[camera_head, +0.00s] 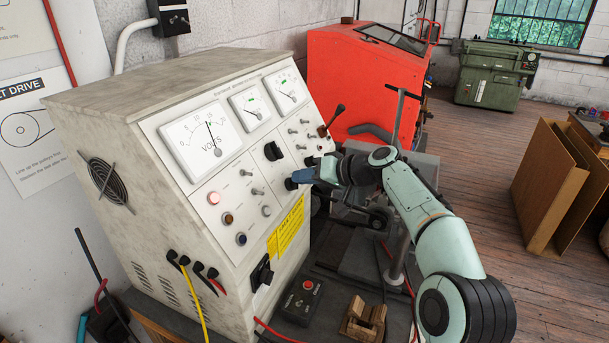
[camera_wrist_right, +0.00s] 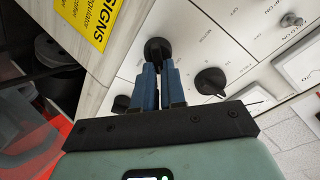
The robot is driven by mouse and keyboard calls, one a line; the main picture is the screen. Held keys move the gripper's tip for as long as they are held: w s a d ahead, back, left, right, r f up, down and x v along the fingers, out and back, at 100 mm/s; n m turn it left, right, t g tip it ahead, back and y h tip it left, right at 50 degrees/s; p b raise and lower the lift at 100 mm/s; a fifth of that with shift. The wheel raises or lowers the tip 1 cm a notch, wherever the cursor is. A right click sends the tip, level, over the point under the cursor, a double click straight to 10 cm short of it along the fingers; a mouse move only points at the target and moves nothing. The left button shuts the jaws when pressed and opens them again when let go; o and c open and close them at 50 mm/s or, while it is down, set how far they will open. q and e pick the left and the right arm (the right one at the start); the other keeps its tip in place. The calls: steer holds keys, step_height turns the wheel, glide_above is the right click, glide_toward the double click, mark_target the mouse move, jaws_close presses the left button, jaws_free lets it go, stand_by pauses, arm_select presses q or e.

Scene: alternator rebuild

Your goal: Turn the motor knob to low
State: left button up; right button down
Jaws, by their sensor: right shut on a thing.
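The tester's sloping panel (camera_head: 235,150) carries black knobs. My right gripper (camera_head: 300,177) reaches the panel from the right. My left gripper is not in view.
Several toggle switches and lamps surround the knobs. A yellow sign (camera_head: 286,229) is below the gripper. A control box with a red button (camera_head: 301,300) and a wooden block (camera_head: 364,319) lie on the bench. A red machine (camera_head: 358,85) stands behind.

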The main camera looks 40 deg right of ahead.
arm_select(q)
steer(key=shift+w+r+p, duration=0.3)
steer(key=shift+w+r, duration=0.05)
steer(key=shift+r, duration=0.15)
arm_select(e)
steer(key=shift+m, duration=1.3)
steer(key=shift+d, duration=0.1)
steer(key=c, duration=1.2)
jaws_free()
steer(key=shift+s, duration=0.1)
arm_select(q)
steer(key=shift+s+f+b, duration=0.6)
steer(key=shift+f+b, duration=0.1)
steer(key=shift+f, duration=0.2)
arm_select(e)
steer(key=v, duration=1.3)
steer(key=shift+r, duration=0.15)
